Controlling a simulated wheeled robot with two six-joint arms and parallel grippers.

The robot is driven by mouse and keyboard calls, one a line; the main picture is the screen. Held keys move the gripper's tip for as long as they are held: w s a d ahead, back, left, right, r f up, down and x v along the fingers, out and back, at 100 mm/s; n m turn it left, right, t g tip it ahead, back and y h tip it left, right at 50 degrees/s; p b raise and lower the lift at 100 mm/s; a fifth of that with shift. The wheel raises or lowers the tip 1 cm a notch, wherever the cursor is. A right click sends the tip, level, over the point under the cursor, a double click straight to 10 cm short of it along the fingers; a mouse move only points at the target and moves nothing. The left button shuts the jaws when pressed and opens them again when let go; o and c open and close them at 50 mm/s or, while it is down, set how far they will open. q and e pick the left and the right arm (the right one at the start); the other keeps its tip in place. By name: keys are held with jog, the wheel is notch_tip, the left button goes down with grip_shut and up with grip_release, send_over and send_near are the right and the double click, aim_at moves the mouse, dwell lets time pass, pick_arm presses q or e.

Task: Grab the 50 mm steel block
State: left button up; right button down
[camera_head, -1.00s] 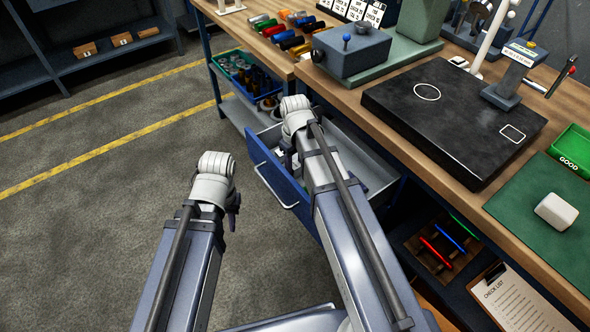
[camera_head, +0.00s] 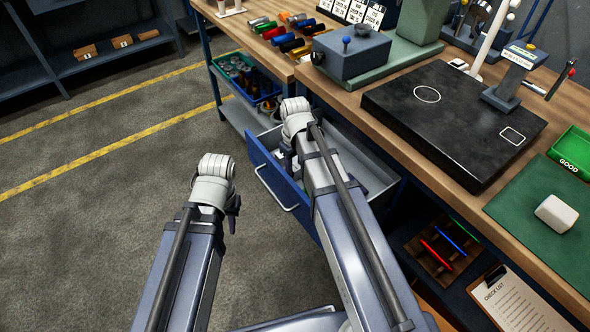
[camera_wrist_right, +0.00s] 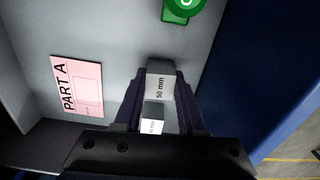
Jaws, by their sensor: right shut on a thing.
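The 50 mm steel block (camera_wrist_right: 159,84) is a grey block with a "50 mm" label in the right wrist view. It sits between the fingers of my right gripper (camera_wrist_right: 158,92), which is shut on it inside the open drawer (camera_head: 262,172). Another labelled block (camera_wrist_right: 152,122) shows just below it in that view, its label too small to read surely. In the head view my right arm reaches into the drawer and hides the block. My left gripper (camera_head: 232,208) hangs over the floor at the left; its jaws are mostly hidden behind the wrist.
In the drawer lie a pink "PART A" card (camera_wrist_right: 77,86) and a green round-topped piece (camera_wrist_right: 184,8). The workbench edge (camera_head: 420,148) runs beside my right arm, with a black plate (camera_head: 450,115) on top. The floor at left is clear.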

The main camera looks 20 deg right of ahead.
aim_at(295, 167)
jog(key=shift+r, duration=0.15)
notch_tip(295, 167, up, 10)
jog(key=p, duration=1)
